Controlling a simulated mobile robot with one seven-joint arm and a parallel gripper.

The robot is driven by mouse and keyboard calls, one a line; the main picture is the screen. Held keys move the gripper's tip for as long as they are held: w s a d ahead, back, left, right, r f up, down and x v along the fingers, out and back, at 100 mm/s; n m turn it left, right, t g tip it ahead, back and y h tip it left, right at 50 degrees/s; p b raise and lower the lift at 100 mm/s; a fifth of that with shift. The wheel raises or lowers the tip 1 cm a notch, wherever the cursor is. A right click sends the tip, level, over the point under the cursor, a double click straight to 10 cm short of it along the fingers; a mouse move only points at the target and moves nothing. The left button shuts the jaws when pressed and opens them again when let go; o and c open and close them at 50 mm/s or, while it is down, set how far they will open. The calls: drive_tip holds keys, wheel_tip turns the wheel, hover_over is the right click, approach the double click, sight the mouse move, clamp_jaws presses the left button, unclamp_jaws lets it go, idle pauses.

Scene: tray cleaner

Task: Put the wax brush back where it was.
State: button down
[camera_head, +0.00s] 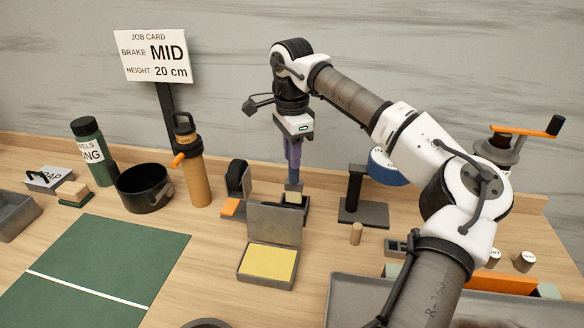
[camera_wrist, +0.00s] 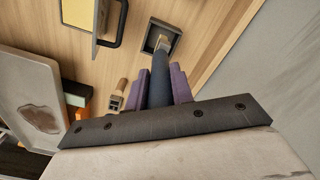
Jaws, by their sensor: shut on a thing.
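The wax brush (camera_head: 293,186) has a dark blue-grey handle and a pale cream end. It hangs nearly upright below my gripper (camera_head: 292,160), whose purple fingers are shut on its handle. In the wrist view the brush (camera_wrist: 160,75) points away from my gripper (camera_wrist: 163,88), its pale end over or inside a small dark square tray (camera_wrist: 149,47). In the head view this dark tray (camera_head: 304,217) stands behind the raised lid of a grey box, which hides part of it. I cannot tell whether the brush end touches the tray floor.
The open grey box (camera_head: 266,281) with a yellow pad stands just in front. A dark upright stand (camera_head: 354,190) is to the right, a dark holder with an orange part (camera_head: 236,182) to the left. A cork-coloured bottle (camera_head: 195,180) and black pot (camera_head: 145,188) stand further left.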

sight(292, 182)
drive_tip(key=shift+f, duration=2.2)
drive_tip(key=shift+f, duration=0.2)
drive_tip(key=c, duration=1.2)
unclamp_jaws()
wheel_tip(292, 182, up, 12)
drive_tip(key=shift+r, duration=0.25)
